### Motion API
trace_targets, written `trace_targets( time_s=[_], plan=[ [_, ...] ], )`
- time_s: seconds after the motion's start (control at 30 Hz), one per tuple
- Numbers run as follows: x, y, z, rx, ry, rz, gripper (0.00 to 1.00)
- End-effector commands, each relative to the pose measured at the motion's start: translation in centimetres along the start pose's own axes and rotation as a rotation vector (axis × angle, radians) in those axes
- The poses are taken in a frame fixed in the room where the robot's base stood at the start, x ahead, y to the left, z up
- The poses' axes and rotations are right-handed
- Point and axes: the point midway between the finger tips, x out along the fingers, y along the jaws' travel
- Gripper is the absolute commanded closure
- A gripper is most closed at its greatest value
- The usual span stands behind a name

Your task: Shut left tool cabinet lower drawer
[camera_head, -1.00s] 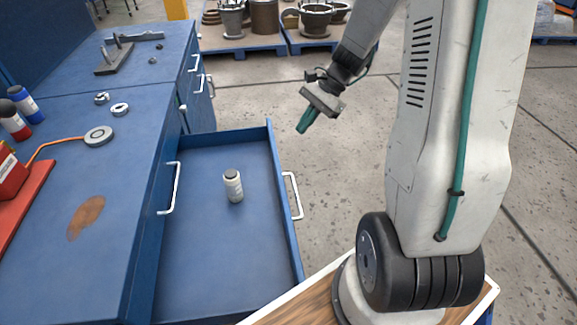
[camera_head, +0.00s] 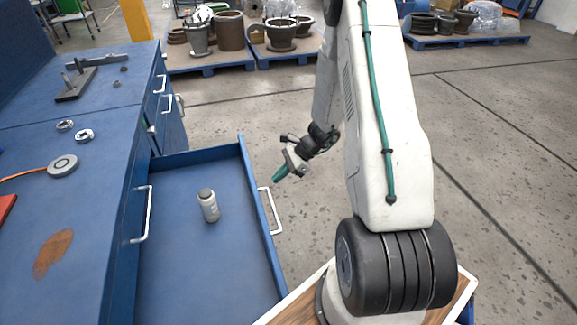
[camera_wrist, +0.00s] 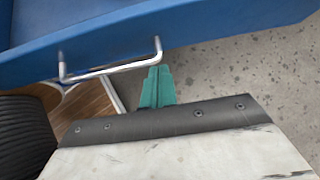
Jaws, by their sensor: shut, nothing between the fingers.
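The lower drawer (camera_head: 262,222) of the blue left tool cabinet (camera_head: 75,235) is pulled far out. In the wrist view, the green fingertips (camera_wrist: 158,78) lie just below the right end of the handle (camera_wrist: 110,70), in front of the blue drawer front (camera_wrist: 190,32). I cannot tell whether they touch.
A closed drawer above has its own white handle (camera_head: 143,214). The worktop holds a grey disc (camera_head: 63,165), metal rings and a dark tool (camera_head: 76,84). Pallets with pots (camera_head: 212,60) stand at the back. The concrete floor (camera_head: 480,130) to the right is clear.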

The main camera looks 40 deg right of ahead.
Motion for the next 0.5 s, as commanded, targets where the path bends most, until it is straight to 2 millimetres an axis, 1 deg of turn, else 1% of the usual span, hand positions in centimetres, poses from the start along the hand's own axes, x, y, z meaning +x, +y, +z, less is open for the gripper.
trace_targets(
  time_s=[0.03, 0.07, 0.2, 0.33, 0.5],
  plan=[
    [1.2, 0.1, 0.0, 0.0, -0.001, 0.003, 1.0],
    [1.8, 0.1, 0.0, 0.0, -0.001, 0.004, 1.0],
    [3.3, 0.0, 1.6, -0.003, 0.0, 0.002, 1.0],
    [4.1, 0.0, 2.5, -0.002, 0.0, 0.0, 1.0],
    [4.5, 0.0, 2.9, -0.002, 0.0, 0.0, 1.0]
  ],
)
